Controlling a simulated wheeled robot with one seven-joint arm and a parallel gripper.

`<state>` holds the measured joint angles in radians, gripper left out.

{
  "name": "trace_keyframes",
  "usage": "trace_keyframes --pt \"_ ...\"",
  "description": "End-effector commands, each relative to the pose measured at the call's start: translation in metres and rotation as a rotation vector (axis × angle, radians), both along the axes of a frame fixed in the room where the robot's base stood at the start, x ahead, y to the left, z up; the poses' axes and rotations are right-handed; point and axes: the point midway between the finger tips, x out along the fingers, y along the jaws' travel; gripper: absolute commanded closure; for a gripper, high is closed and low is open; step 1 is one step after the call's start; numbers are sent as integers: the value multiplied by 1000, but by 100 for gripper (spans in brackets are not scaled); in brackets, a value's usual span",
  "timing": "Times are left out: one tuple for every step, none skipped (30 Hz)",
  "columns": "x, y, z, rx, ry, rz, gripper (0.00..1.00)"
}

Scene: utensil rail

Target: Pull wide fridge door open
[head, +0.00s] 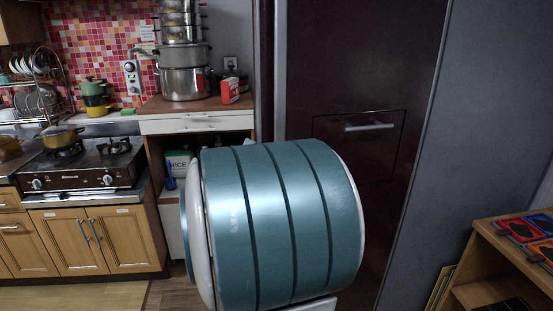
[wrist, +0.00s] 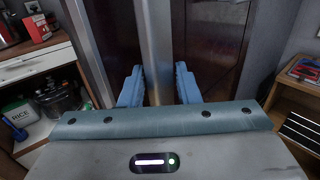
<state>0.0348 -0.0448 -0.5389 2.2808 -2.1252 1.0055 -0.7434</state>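The fridge has a dark, glossy door (head: 360,60) that looks shut in the head view. A small panel with a short horizontal silver handle (head: 370,126) is set into it. In the wrist view a tall vertical metal handle bar (wrist: 155,45) stands in front of the dark door (wrist: 205,40). My gripper (wrist: 160,85) has one blue finger on each side of this bar. Narrow gaps seem to show between bar and fingers, so it looks open around the bar. In the head view my teal arm hides the gripper and the bar.
A counter with steel pots (head: 185,82) and a red box (head: 231,92) stands left of the fridge. A stove (head: 82,165) is further left. A wooden shelf (head: 490,232) with colourful items stands close on the right, beside a grey wall (head: 480,120).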

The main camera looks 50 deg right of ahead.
Motion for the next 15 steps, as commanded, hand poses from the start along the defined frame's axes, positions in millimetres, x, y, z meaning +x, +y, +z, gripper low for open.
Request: trace_keyframes --pt "-6 -5 2 -6 -2 -20 60" --pt "-6 -5 2 -6 -2 -20 55" --pt "-6 -5 2 -6 -2 -18 55" --pt "-5 -4 2 -5 -1 -17 55" --pt "-5 -4 2 -5 -1 -16 55" --pt "-4 -3 2 -4 -1 -14 55" --pt "-4 -3 2 -4 -1 -12 55" --pt "-3 -3 1 -4 -1 -11 55" --pt "-3 -2 1 -3 -1 -10 55" --pt "-3 -2 1 -3 -1 -9 55" --pt "-2 -2 1 -3 -1 -8 55" --pt "-2 -2 1 -3 -1 -7 55" --pt "-2 -1 1 -3 -1 -6 55" --pt "-2 0 1 -3 -1 -6 55" --pt "-2 1 1 -3 -1 -5 55"
